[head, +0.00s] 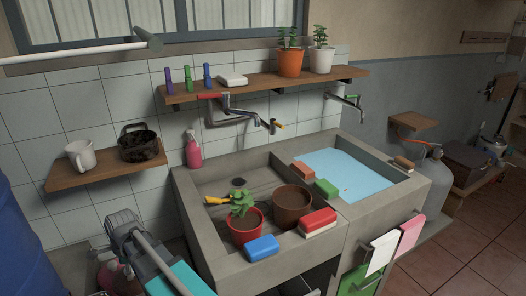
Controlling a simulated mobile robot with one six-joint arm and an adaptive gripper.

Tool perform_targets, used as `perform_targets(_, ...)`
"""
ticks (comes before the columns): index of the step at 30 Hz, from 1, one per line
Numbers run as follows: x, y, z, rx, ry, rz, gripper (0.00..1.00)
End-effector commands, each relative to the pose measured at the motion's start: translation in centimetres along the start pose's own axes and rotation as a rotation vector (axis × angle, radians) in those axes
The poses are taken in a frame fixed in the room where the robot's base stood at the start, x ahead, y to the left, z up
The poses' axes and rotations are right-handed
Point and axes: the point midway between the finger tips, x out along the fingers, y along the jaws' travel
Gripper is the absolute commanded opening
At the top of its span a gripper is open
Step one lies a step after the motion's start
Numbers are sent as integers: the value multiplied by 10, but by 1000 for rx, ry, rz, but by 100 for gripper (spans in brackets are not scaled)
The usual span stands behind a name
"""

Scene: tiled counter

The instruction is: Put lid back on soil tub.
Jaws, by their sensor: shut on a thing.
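My arm comes in at the bottom left, with grey and teal parts. My gripper (112,268) is at its end, left of the sink, low in the picture. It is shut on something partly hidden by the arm. A pinkish piece and dark shapes show there, too small and covered to name. I cannot pick out the lid for certain. A round brown open tub (292,207) stands upright in the left basin, with no lid on it; it may be the soil tub. My gripper is well apart from it.
The concrete sink (215,250) has a water-filled right basin (345,170). A red potted plant (247,228), a blue block (262,248) and a red block (318,220) crowd the front of the left basin. A dark pot (138,146) and mug (80,156) stand on the left shelf.

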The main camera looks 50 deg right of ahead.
Motion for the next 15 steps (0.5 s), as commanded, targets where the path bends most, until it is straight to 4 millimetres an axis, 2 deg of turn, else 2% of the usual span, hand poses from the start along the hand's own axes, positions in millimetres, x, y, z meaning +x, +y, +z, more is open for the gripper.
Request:
perform_targets(1,-15,0,2,0,0,0,0)
perform_targets(15,-79,0,12,0,0,0,0)
